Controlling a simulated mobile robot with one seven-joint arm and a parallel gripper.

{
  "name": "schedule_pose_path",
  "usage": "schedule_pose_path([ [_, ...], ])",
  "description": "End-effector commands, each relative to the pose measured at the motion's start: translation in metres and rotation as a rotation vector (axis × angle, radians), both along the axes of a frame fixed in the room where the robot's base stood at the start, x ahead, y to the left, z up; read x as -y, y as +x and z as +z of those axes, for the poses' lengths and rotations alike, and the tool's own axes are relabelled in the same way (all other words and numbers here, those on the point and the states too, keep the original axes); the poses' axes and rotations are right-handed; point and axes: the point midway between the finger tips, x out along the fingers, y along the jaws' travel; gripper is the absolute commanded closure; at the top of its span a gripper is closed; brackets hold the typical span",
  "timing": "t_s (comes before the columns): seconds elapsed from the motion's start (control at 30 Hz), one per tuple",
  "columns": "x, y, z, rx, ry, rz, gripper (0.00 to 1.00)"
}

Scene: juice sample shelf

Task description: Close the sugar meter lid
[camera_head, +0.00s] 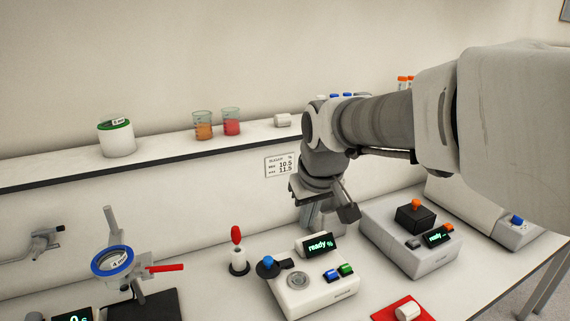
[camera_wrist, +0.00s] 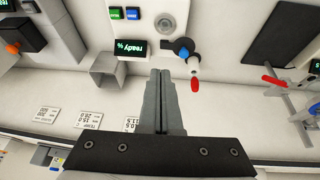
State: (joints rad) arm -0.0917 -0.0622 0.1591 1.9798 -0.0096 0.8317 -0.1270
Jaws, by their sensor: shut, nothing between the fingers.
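The sugar meter (camera_head: 312,288) is the white box with a green "ready %" display, a blue button and a green button. Its round metal sample well (camera_head: 298,281) is uncovered. The dark lid with a blue knob (camera_head: 267,265) is swung open to the left of the well; the lid also shows in the wrist view (camera_wrist: 182,46), beyond the fingertips and slightly right. My gripper (camera_wrist: 160,73) is shut and empty, its tips near the display's back side and apart from the lid. In the head view it is behind the meter, partly hidden by my wrist.
A red-bulbed dropper (camera_head: 236,236) stands upright left of the meter, close to the lid. A grey device with an orange knob (camera_head: 412,250) stands to the right. A red mat (camera_head: 385,315) with a white cup lies in front. The shelf (camera_head: 165,146) runs behind.

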Motion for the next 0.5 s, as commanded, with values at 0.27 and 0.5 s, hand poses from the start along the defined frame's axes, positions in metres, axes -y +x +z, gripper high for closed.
schedule_pose_path([
  [0.27, -0.056, 0.059, -0.031, -0.040, 0.018, 0.128, 1.00],
  [0.5, -0.090, 0.088, -0.054, -0.059, 0.039, 0.196, 1.00],
])
